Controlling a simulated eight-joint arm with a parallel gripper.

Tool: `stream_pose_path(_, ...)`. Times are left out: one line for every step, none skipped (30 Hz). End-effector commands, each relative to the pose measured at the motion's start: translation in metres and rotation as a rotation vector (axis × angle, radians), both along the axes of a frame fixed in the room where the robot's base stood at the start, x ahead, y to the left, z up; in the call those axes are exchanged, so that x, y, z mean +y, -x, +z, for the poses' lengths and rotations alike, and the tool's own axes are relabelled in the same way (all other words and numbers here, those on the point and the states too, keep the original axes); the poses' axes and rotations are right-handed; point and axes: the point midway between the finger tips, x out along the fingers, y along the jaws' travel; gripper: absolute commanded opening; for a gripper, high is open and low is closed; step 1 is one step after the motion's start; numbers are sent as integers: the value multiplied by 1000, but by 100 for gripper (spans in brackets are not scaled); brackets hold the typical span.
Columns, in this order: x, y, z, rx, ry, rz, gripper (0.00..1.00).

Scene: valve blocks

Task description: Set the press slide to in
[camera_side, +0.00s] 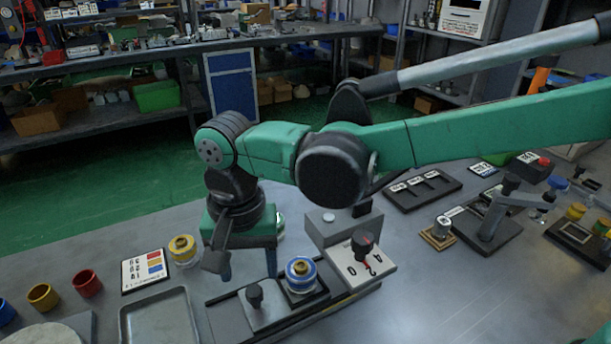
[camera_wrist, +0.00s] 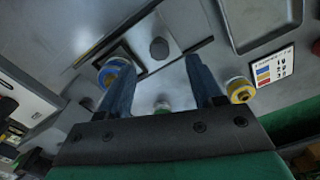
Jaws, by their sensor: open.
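The press slide is a light plate with a dark upright knob (camera_side: 255,297), sitting in a dark-edged track at the front of the press. The knob also shows in the wrist view (camera_wrist: 159,48), beyond and between my fingertips. A blue, white and yellow round part (camera_side: 301,274) sits in a dark square seat to the right of the knob. It also shows in the wrist view (camera_wrist: 116,72), beside the left finger. My gripper (camera_side: 248,270) points down above and behind the knob, open with nothing between its blue fingers. I cannot tell the exact gap to the knob.
A grey block with a numbered dial (camera_side: 362,245) stands right of the round part. Cups stand farther left. Other fixtures stand at the right.

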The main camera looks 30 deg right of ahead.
Motion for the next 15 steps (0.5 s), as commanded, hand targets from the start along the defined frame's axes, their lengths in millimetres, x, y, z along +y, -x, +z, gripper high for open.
stream_pose_path(0,0,5,0,0,0,60)
stream_pose_path(0,0,8,0,0,0,60)
stream_pose_path(0,0,10,0,0,0,60)
stream_pose_path(0,0,11,0,0,0,60)
stream_pose_path(0,0,12,0,0,0,60)
stream_pose_path(0,0,13,0,0,0,60)
stream_pose_path(0,0,13,0,0,0,60)
stream_pose_path(0,0,13,0,0,0,60)
stream_pose_path(0,0,13,0,0,0,60)
stream_pose_path(0,0,13,0,0,0,60)
stream_pose_path(0,0,13,0,0,0,60)
stream_pose_path(0,0,13,0,0,0,59)
stream_pose_path(0,0,13,0,0,-4,59)
stream_pose_path(0,0,13,0,0,-16,59)
stream_pose_path(0,0,13,0,0,-46,59)
